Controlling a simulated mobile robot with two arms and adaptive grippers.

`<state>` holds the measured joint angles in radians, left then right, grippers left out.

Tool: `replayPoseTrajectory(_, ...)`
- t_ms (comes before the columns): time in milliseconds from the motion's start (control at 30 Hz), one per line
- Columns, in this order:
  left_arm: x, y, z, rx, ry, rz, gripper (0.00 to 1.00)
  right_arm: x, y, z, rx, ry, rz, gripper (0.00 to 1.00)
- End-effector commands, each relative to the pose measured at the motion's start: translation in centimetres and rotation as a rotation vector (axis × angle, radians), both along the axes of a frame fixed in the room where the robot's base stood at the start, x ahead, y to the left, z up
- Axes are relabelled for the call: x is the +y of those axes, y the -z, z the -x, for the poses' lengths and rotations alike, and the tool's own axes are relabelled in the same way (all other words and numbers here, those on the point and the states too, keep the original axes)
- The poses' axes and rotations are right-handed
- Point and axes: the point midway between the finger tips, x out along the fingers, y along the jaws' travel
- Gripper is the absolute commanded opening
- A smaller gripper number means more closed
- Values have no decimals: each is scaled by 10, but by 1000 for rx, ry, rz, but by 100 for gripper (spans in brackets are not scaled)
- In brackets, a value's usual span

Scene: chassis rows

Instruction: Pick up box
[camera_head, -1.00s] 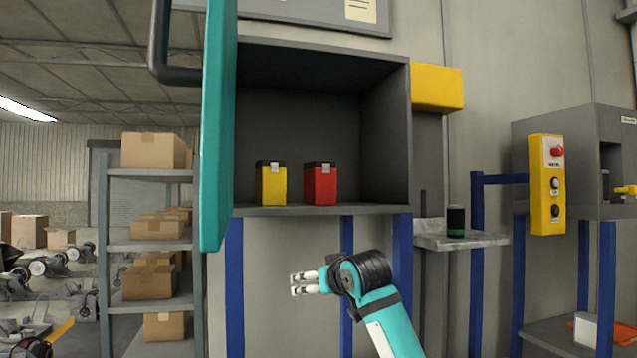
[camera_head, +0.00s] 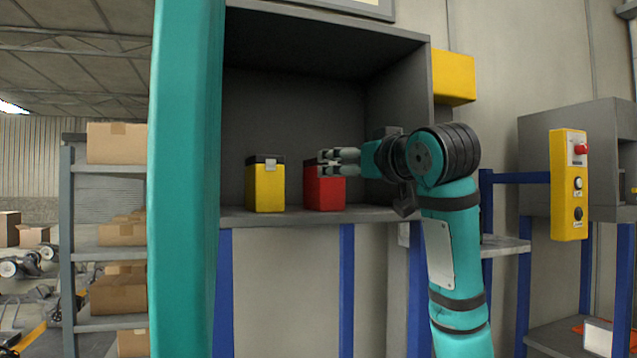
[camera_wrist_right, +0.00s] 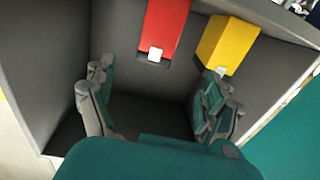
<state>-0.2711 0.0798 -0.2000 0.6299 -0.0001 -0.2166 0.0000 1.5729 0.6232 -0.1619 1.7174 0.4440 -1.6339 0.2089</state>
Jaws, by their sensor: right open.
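Two small boxes with dark lids and light latches stand side by side on the floor of an open grey cabinet (camera_head: 390,214). The yellow box (camera_head: 265,189) is on the left and the red box (camera_head: 324,194) is on the right. My right gripper (camera_head: 330,162) reaches into the cabinet from the right, open and empty, and covers the upper part of the red box in the head view. In the right wrist view the red box (camera_wrist_right: 166,25) and the yellow box (camera_wrist_right: 228,45) lie beyond the spread fingers (camera_wrist_right: 155,105). My left gripper is out of view.
Grey shelves with several cardboard boxes (camera_head: 118,234) stand farther left. A yellow control panel (camera_head: 568,185) with a red button is on the right.

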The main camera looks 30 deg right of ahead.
Motion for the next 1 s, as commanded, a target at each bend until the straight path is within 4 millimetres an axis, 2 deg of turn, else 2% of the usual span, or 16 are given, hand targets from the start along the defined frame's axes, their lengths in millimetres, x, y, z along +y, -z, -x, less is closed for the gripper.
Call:
replayPoseTrajectory(33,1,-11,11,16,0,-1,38,-2,-4,-13,7,0,-1,86)
replayPoseTrajectory(200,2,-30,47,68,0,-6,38,-8,-4,-51,8,-2,-1,86)
replayPoseTrajectory(300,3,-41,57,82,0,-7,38,-12,-4,-71,8,-1,-1,86)
replayPoseTrajectory(433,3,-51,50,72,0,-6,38,-16,-3,-91,6,-1,-1,86)
replayPoseTrajectory(600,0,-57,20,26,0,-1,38,-18,-1,-102,2,-1,1,86)
replayPoseTrajectory(700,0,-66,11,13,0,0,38,-21,-2,-109,5,0,0,86)
replayPoseTrajectory(900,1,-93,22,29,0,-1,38,-31,-4,-134,6,-1,-1,86)
replayPoseTrajectory(1000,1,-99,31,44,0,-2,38,-33,-3,-146,4,-1,-1,86)
